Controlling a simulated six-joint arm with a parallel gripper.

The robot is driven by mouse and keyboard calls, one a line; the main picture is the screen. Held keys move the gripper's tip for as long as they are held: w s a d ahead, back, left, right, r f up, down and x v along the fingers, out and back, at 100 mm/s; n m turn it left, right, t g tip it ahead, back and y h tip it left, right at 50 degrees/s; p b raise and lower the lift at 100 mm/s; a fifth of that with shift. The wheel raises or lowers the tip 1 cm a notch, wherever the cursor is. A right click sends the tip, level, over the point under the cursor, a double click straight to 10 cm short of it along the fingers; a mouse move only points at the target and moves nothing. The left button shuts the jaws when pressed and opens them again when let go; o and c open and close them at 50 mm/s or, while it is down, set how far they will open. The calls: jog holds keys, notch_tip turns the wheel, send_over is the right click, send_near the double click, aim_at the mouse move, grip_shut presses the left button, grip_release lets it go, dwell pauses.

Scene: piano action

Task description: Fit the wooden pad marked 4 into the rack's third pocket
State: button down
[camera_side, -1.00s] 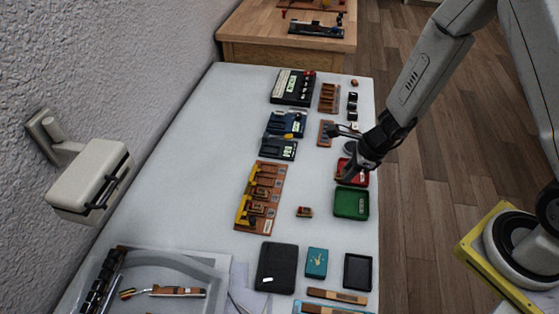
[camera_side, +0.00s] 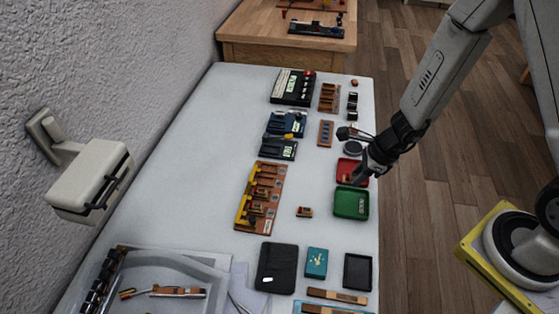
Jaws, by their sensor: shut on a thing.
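The brown rack (camera_side: 270,212) with a yellow strip lies in the middle of the white table and holds several small wooden pieces. A small wooden pad (camera_side: 304,212) lies loose to its right; its marking is too small to read. My gripper (camera_side: 357,179) is low at the red tray (camera_side: 346,166), beside the far edge of the green tray (camera_side: 351,204). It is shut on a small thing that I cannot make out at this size. Which pad bears the 4 cannot be told.
Two blue and dark units (camera_side: 286,124) and a black box (camera_side: 292,87) stand behind the rack. A black pad (camera_side: 277,268), a teal box (camera_side: 316,263) and a dark tray (camera_side: 358,272) lie in front. The table left of the rack is clear.

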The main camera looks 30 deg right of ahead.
jog(key=shift+w+a+f, duration=0.1)
jog(key=shift+w+a, duration=0.1)
jog(key=shift+w, duration=0.35)
send_near(264, 182)
jog(key=shift+w+a+r, duration=0.25)
jog(key=shift+a+r, duration=0.15)
jog(key=shift+r, duration=0.1)
jog(key=shift+w+a+f+m, duration=0.2)
jog(key=shift+w+a+m, duration=0.1)
jog(key=shift+w+a, duration=0.3)
jog(key=shift+f, duration=0.15)
jog(key=shift+f, duration=2.55)
jog(key=shift+d+f, duration=0.1)
jog(key=shift+f, duration=0.3)
dwell(0.5)
jog(key=shift+c, duration=2)
grip_release()
